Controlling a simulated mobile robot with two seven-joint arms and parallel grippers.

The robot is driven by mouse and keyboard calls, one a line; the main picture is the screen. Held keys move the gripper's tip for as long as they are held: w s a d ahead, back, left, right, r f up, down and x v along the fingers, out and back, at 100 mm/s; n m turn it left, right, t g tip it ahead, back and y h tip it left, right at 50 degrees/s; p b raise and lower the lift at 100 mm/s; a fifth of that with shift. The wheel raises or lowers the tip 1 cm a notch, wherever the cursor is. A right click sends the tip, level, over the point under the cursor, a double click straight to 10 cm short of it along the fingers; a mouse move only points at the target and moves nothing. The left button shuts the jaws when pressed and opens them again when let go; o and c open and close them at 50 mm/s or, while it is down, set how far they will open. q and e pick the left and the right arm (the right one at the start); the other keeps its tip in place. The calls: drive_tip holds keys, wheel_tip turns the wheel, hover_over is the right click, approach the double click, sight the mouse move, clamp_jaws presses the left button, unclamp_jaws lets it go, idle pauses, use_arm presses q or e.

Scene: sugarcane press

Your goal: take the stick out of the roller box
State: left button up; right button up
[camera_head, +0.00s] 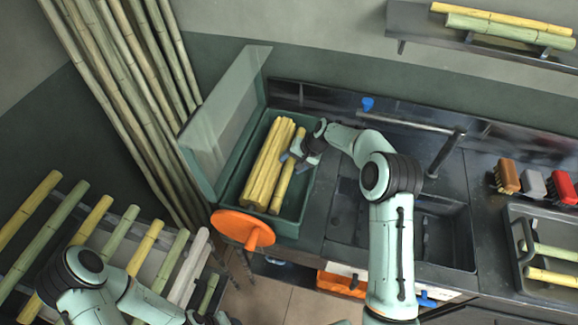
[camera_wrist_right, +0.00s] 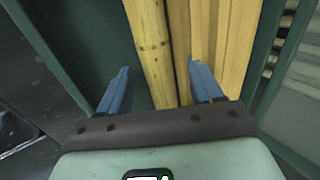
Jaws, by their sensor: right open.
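The green roller box (camera_head: 299,197) stands open on the counter, with its lid raised on the left. Inside lies a bundle of yellow sticks (camera_head: 265,165). A single yellow stick (camera_head: 282,182) lies apart on the bundle's right. My right gripper (camera_head: 290,160) is over the box at this single stick. In the right wrist view the open gripper (camera_wrist_right: 160,82) has one blue finger on each side of the single stick (camera_wrist_right: 153,50), with the bundle (camera_wrist_right: 220,40) close by the right finger. My left gripper (camera_head: 207,319) is at the bottom edge, mostly cut off.
An orange wheel (camera_head: 243,229) is at the box's front. A sink (camera_head: 435,230) and faucet (camera_head: 445,150) are to the right, beneath my right arm. A rack of canes (camera_head: 120,230) stands at lower left. Tall canes (camera_head: 130,90) lean behind the lid. Brushes (camera_head: 535,185) sit at right.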

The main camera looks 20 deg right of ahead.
clamp_jaws()
